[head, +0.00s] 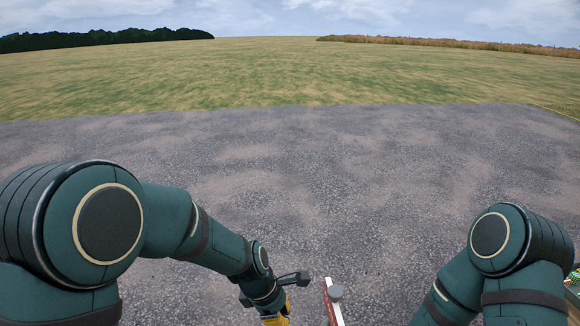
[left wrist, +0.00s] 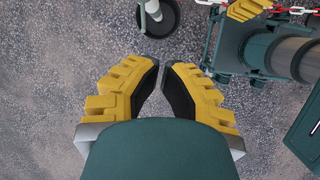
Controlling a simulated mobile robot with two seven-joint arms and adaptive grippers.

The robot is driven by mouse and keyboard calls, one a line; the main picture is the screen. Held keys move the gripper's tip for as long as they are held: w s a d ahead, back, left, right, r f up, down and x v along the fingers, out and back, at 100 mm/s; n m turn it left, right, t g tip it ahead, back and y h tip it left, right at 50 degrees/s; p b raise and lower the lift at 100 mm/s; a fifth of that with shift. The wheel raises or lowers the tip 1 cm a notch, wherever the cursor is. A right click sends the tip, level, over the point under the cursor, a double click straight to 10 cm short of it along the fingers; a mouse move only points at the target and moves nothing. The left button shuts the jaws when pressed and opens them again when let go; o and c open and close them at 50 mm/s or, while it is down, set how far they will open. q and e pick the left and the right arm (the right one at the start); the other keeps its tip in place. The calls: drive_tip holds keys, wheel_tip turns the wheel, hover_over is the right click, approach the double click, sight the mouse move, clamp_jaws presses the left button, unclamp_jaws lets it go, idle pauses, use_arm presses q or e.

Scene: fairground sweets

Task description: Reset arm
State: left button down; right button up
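My left gripper (head: 275,320) shows at the bottom of the head view, with only its yellow upper part in frame. In the left wrist view, its two yellow fingers with black pads (left wrist: 161,66) point down at the bare ground. Their tips are almost together, with nothing held between them. My right arm hangs down at the right of the head view and leaves the frame at the bottom. A yellow part at the top of the left wrist view looks like my right gripper (left wrist: 247,9); its fingertips are cut off.
A red and white post (head: 334,303) stands at the bottom middle. The left wrist view shows a round black base (left wrist: 157,18) and a red and white chain (left wrist: 300,10). A greenish box-like thing (head: 574,287) is at the right edge. Grey ground (head: 300,180) ahead is clear, with grass beyond.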

use_arm(q)
drive_tip(key=s+a+f+m+b, duration=0.2)
drive_tip(key=s+f+m, duration=0.2)
drive_tip(key=f, duration=0.4)
drive_tip(key=s+a+f+m+b, duration=0.2)
drive_tip(key=f+m, duration=0.4)
drive_tip(key=f, duration=0.3)
drive_tip(key=s+a+f+m+t+b, duration=0.1)
drive_tip(key=s+a+f+m+b, duration=0.2)
drive_tip(key=s+f, duration=0.4)
drive_tip(key=shift+a+f+m, duration=0.7)
drive_tip(key=shift+m, duration=0.4)
use_arm(e)
wheel_tip(320, 180, down, 9)
drive_tip(key=shift+s+a, duration=0.15)
drive_tip(key=shift+a, duration=0.1)
drive_tip(key=shift+r, duration=0.1)
